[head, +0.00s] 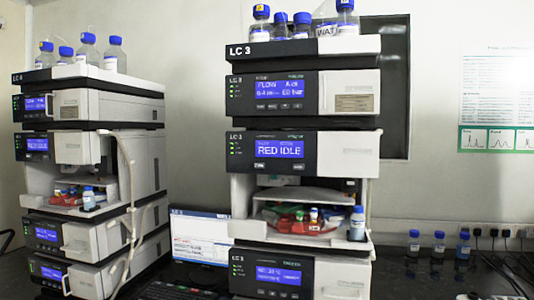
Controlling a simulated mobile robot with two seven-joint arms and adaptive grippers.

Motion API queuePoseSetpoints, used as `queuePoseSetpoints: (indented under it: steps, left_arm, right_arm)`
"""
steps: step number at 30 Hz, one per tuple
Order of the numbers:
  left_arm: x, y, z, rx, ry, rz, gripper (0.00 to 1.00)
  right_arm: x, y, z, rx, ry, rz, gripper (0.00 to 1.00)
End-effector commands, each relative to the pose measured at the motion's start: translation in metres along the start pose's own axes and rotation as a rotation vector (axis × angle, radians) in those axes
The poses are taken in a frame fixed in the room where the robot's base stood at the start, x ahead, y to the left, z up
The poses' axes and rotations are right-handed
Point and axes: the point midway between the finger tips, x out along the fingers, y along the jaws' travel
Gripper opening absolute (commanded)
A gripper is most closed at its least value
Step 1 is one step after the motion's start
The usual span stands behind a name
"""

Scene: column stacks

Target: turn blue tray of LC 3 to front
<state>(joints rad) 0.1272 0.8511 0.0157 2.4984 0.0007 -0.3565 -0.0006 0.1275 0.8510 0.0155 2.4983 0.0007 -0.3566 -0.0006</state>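The stack labelled LC 3 (303,142) stands in the middle of the head view. Its sampler bay, below the display reading RED IDLE (280,148), is open at the front. Inside is a round carousel with a red tray (288,223) facing the front and several small vials. A small blue patch shows beside the red tray's right side; I cannot tell whether it is the blue tray. The back of the carousel is hidden under a pale plate (305,195). Neither of my grippers is in view.
A small blue-capped bottle (357,224) stands at the bay's right front. A second stack (88,107) with a similar open bay stands left. A monitor (200,237) sits between them. Several dark bottles (438,245) and cables are at right.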

Motion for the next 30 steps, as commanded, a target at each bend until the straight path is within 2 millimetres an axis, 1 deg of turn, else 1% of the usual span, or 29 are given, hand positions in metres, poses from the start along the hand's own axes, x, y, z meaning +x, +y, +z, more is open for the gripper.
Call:
queuePoseSetpoints:
  steps: [8, 9, 11, 12, 13, 30]
  left_arm:
    - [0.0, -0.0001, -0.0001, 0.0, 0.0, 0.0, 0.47]
    - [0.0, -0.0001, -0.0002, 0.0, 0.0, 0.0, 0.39]
    - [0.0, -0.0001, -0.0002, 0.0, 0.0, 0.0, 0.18]
    - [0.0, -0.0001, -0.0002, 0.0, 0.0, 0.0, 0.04]
    - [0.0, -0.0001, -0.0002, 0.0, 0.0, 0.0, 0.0]
    - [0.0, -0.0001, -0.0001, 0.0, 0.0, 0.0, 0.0]
  right_arm:
    - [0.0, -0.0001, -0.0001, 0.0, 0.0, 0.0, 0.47]
    - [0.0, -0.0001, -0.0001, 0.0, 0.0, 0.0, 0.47]
    - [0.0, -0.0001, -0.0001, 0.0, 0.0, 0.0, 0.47]
    - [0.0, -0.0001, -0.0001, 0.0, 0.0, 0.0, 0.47]
    - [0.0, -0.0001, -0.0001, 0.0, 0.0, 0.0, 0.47]
    - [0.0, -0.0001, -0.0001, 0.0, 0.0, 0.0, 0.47]
